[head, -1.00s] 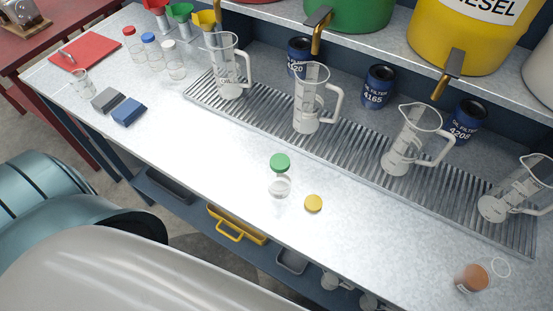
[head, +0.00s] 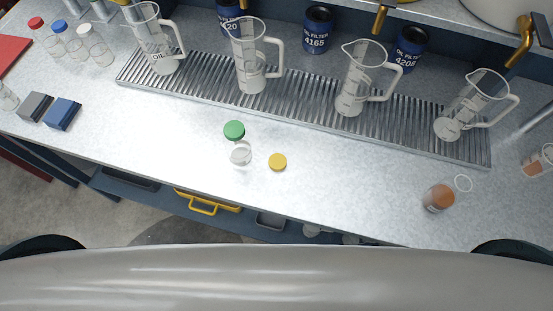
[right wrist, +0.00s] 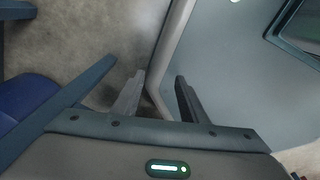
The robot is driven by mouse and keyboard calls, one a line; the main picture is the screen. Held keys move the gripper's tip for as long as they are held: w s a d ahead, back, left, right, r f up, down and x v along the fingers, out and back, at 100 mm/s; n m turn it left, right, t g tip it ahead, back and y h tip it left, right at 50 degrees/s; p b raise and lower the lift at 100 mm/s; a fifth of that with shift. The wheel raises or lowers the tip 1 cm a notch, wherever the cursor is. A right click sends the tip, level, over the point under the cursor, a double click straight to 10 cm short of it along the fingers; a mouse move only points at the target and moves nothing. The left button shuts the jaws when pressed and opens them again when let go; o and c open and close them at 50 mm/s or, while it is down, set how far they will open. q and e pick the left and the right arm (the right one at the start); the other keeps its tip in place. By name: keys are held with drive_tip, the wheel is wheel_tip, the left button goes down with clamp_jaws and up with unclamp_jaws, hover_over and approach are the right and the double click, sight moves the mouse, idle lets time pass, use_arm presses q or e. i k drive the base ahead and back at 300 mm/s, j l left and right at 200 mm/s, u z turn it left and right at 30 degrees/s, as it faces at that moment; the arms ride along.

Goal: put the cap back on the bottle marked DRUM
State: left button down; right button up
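A small clear bottle (head: 240,153) stands mid-bench with a green cap (head: 234,130) at its top. A loose yellow cap (head: 277,161) lies on the bench just right of it. A clear container with orange-brown contents (head: 438,197) stands further right; a clear ring (head: 463,183) beside it looks like its open rim. No DRUM marking is legible here. My right gripper (right wrist: 160,82) shows in the right wrist view, fingers apart and empty, away from the bench items. My left gripper is out of view.
A ribbed drip tray (head: 300,108) with several clear jugs runs behind the bottles. Another container with orange-brown contents (head: 531,168) stands at the far right. Blue (head: 62,114) and grey blocks (head: 35,107) and capped bottles are at left. The bench front between is clear.

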sight(452, 190)
drive_tip(key=z, duration=1.7)
